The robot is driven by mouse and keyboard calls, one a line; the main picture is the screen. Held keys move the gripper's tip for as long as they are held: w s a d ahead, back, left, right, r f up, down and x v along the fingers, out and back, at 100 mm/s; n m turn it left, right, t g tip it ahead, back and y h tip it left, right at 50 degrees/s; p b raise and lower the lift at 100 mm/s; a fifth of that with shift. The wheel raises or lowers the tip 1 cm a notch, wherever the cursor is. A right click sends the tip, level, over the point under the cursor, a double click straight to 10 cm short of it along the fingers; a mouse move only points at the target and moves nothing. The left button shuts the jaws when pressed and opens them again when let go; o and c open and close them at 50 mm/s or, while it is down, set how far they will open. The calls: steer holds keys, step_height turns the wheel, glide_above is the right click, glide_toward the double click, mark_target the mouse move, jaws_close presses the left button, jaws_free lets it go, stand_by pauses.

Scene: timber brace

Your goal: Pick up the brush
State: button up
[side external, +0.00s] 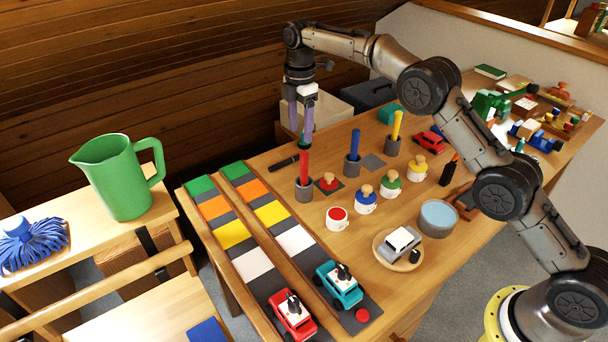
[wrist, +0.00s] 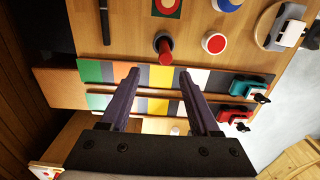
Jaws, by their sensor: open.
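No object is clearly recognisable as a brush. A slim dark stick (side external: 284,163) lies flat on the table near its back-left edge; it may be the brush, but I cannot tell. It also shows in the wrist view (wrist: 104,22), at the top left. A blue stringy mop-like head (side external: 32,243) lies on the separate wooden bench at the far left. My gripper (side external: 300,137) points down above the back-left part of the table. In the wrist view its two purple fingers (wrist: 160,72) are apart with nothing held between them.
Upright red (side external: 304,168), blue (side external: 354,145) and yellow (side external: 396,126) sticks stand in grey holders. Coloured lanes (side external: 232,234) carry toy cars. A green jug (side external: 117,177) stands on the bench.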

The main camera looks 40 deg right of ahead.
mark_target(301, 152)
step_height(301, 152, down, 7)
steer(key=shift+f, duration=0.15)
steer(key=shift+s+d+f, duration=0.1)
steer(key=shift+s+f, duration=0.05)
steer(key=shift+f, duration=0.75)
steer(key=shift+s+d+f, duration=0.1)
steer(key=shift+s+f, duration=0.05)
steer(key=shift+f, duration=0.7)
steer(key=shift+s+f, duration=0.15)
steer(key=shift+f, duration=0.75)
jaws_close()
